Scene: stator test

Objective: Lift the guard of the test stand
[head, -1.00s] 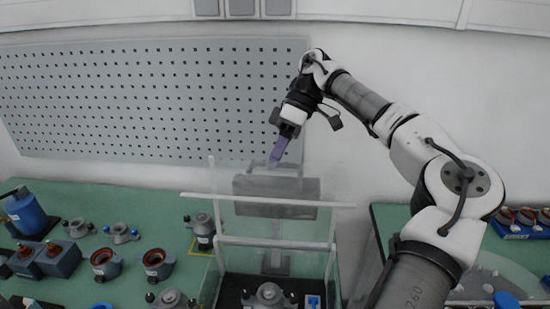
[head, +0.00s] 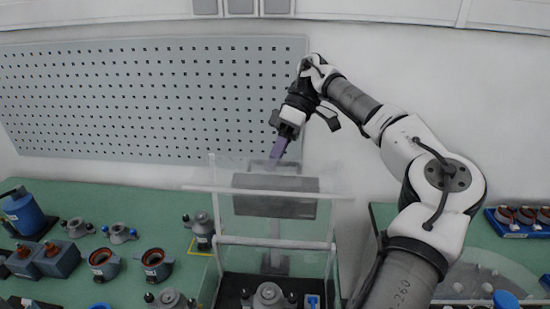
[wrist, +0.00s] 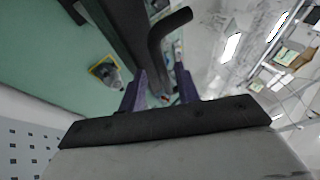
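The test stand (head: 274,262) stands on the green bench, with a dark base and a grey block on a post. Its guard (head: 275,243) has clear panels and pale bars, and its exact position is hard to read. My gripper (head: 278,150) is above the rear of the stand, purple fingers pointing down. In the wrist view my gripper (wrist: 161,85) has its fingers apart. A bent black handle-like bar (wrist: 157,45) shows between and beyond them, without clear contact. Whether it belongs to the guard cannot be told. A stator-like part (head: 268,296) sits in the stand.
Motor parts (head: 103,262) and a blue container (head: 24,212) stand on the bench to the left. A blue tray (head: 518,222) is at the right. A perforated panel (head: 150,100) covers the wall behind. The air above the stand is open.

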